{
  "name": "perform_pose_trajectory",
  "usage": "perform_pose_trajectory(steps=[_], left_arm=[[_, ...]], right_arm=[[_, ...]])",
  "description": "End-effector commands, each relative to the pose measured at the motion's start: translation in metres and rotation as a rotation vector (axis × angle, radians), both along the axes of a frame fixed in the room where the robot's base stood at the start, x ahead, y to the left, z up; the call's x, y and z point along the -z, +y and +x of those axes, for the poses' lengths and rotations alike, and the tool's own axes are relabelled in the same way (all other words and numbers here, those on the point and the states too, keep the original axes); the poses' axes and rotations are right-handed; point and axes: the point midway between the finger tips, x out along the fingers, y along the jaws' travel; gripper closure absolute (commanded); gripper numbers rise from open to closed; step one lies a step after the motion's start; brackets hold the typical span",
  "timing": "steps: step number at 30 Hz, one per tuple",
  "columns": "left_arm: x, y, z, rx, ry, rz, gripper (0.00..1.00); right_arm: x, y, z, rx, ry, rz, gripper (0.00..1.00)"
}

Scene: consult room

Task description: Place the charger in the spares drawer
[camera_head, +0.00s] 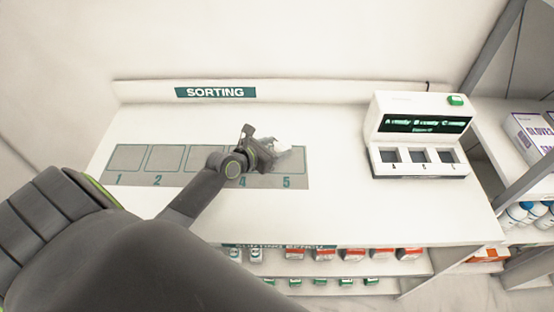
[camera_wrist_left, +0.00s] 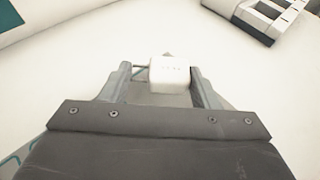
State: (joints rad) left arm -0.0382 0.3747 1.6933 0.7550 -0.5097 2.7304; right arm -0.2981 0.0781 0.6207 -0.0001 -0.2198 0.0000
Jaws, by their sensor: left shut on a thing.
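My left gripper (camera_head: 276,150) is over the sorting mat (camera_head: 135,180), around squares 4 and 5. In the left wrist view its two fingers are closed on a small white block (camera_wrist_left: 170,74), which I take to be the charger. Faint dark marks show on the block's face. In the head view the block is hard to make out against the pale table. I cannot make out a spares drawer in either view. My right gripper is not in view.
A white device (camera_head: 415,135) with a green-lit display and three dark slots stands on the right of the white table (camera_head: 350,215). A SORTING sign (camera_head: 215,92) is at the back. Below the front edge, shelves (camera_head: 400,287) hold several small boxes and bottles. A shelving rack (camera_head: 490,120) stands at right.

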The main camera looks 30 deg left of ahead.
Motion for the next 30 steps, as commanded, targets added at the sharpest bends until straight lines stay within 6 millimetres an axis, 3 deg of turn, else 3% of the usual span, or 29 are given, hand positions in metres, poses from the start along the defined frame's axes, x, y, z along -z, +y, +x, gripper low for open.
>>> perform_pose_trajectory(steps=[12,24,25,30], left_arm=[[0.05,0.0,0.0,0.002,-0.001,-0.001,0.67],[0.054,0.0,0.0,0.002,-0.001,0.0,0.67],[0.054,0.0,0.0,0.002,-0.001,0.0,0.43],[0.053,0.0,0.0,0.002,-0.001,0.0,0.23]], right_arm=[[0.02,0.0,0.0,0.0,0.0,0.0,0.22],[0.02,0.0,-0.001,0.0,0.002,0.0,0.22],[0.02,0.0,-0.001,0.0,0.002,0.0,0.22],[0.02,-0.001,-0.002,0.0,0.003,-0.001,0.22]])
